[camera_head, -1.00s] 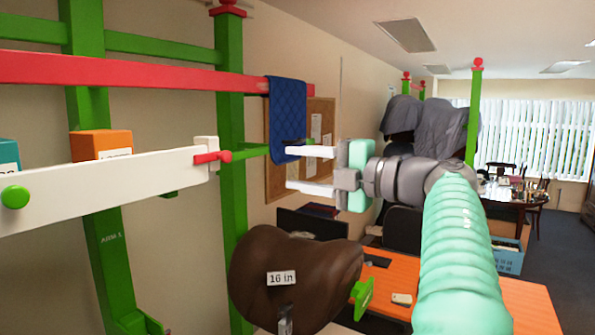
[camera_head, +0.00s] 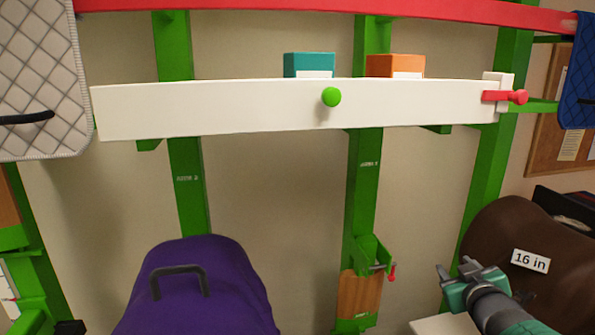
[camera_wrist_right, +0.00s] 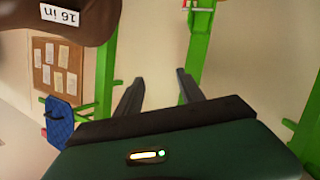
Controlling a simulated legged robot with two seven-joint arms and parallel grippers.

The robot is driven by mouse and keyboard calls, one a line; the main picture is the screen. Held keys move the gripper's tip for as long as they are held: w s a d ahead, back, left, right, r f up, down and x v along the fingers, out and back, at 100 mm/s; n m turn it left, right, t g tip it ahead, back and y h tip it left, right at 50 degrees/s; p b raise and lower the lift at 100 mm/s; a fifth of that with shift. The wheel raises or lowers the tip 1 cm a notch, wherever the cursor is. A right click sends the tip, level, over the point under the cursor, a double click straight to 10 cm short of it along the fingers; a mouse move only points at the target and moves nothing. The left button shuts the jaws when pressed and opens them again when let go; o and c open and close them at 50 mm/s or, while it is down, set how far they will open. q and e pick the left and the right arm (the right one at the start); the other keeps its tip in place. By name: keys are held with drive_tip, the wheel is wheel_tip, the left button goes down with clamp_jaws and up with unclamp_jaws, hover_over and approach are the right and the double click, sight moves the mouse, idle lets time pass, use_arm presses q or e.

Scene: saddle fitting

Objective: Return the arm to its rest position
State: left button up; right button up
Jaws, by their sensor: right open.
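My right gripper (camera_head: 468,270) is at the lower right of the head view, in front of the brown saddle (camera_head: 550,245) with the "16 in" label. Its jaws are open and nothing is between them. In the right wrist view the two dark fingers (camera_wrist_right: 160,92) stand apart, with wall and green posts beyond. The brown saddle also shows at the upper left of that view (camera_wrist_right: 75,28). My left gripper is not in view.
A white board (camera_head: 230,108) with a green knob and a red peg spans the green frame. Teal (camera_head: 308,64) and orange (camera_head: 395,65) boxes stand behind it. A purple saddle (camera_head: 200,290) is below. A quilted grey pad (camera_head: 40,80) hangs left, a blue pad (camera_head: 580,85) right.

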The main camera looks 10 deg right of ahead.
drive_tip(key=s+a+f+m+g+y, duration=0.1)
drive_tip(key=s+a+f+g, duration=0.25)
drive_tip(key=a+f, duration=0.45)
drive_tip(key=s+a+f+g+y, duration=0.2)
drive_tip(key=s+a+f, duration=0.2)
drive_tip(key=f, duration=0.7)
drive_tip(key=s+a+f+g+b, duration=0.1)
drive_tip(key=s+a+f+g, duration=0.1)
drive_tip(key=s+a+f, duration=0.3)
drive_tip(key=s+a+f+g+y, duration=0.1)
drive_tip(key=s+a+f+g, duration=0.2)
drive_tip(key=s, duration=0.6)
wheel_tip(320, 180, down, 3)
drive_tip(key=shift+s+a+f+g+y+b, duration=0.15)
drive_tip(key=shift+a+g+y+b, duration=0.2)
drive_tip(key=shift+a, duration=0.7)
